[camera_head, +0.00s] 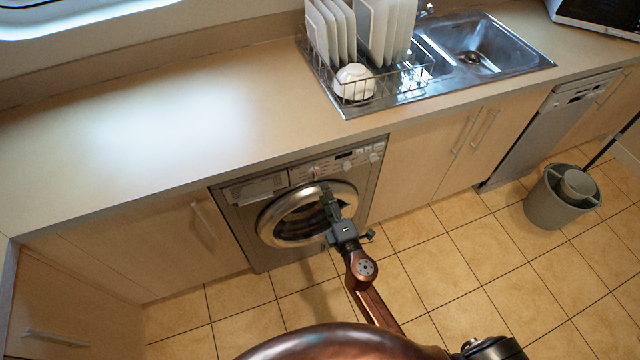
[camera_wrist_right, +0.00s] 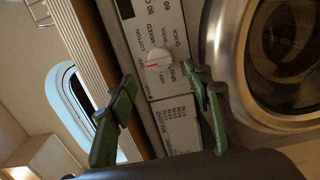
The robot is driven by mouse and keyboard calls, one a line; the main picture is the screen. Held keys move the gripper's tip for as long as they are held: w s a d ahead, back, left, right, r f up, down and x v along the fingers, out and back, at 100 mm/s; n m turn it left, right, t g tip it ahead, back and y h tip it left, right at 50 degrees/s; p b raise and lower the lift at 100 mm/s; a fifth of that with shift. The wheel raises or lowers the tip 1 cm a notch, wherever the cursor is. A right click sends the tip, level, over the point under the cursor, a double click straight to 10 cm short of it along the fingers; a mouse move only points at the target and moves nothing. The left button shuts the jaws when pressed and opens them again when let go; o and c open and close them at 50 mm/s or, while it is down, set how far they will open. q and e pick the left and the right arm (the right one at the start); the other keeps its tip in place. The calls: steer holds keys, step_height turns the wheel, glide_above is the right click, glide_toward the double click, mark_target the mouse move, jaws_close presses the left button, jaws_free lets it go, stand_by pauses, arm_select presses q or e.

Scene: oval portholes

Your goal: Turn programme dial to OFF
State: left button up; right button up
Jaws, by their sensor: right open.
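The washing machine (camera_head: 236,222) stands under the counter, its control panel along the top front. The programme dial (camera_wrist_right: 158,55) is a round white knob with a red mark near its lower left edge in the right wrist view. Printed words ring it; which one the mark meets is too small to tell. The dial also shows small in the head view (camera_head: 314,171). My right gripper (camera_wrist_right: 160,77) is open, its green fingers apart, with the dial beyond and between the tips; contact does not show. It also shows before the door in the head view (camera_head: 328,196). My left gripper is out of view.
The round chrome-rimmed door (camera_head: 270,222) is shut below the panel. The counter edge overhangs the panel. A dish rack (camera_head: 415,75) and sink (camera_head: 490,45) are above right. A grey bucket (camera_head: 550,210) stands on the floor at right; tiles between are clear.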

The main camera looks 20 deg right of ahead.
steer(key=shift+s, duration=2.6)
steer(key=s+d+f+m+g+p, duration=0.2)
steer(key=s+d+f+m+g, duration=0.1)
steer(key=f, duration=0.8)
steer(key=s+d+f+m+g+p, duration=0.2)
steer(key=d+f, duration=0.1)
steer(key=f, duration=0.9)
steer(key=s+d+f+m+g+h+p, duration=0.1)
steer(key=s+d+f+m+g+p, duration=0.2)
steer(key=s+f, duration=0.95)
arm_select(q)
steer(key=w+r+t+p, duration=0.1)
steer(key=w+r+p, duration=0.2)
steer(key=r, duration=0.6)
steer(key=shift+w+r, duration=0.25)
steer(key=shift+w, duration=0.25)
arm_select(e)
steer(key=s+d+f+m+g, duration=0.1)
steer(key=s+f+m+g, duration=0.2)
steer(key=s, duration=1)
steer(key=s+d+f+m+g, duration=0.2)
steer(key=s+f, duration=0.6)
steer(key=s, duration=0.5)
steer(key=s+d+f+m+g, duration=0.1)
steer(key=s+f+m+g, duration=0.3)
steer(key=s, duration=0.9)
steer(key=shift+d+f+g, duration=0.25)
steer(key=shift+f+g, duration=0.05)
steer(key=shift+f, duration=0.65)
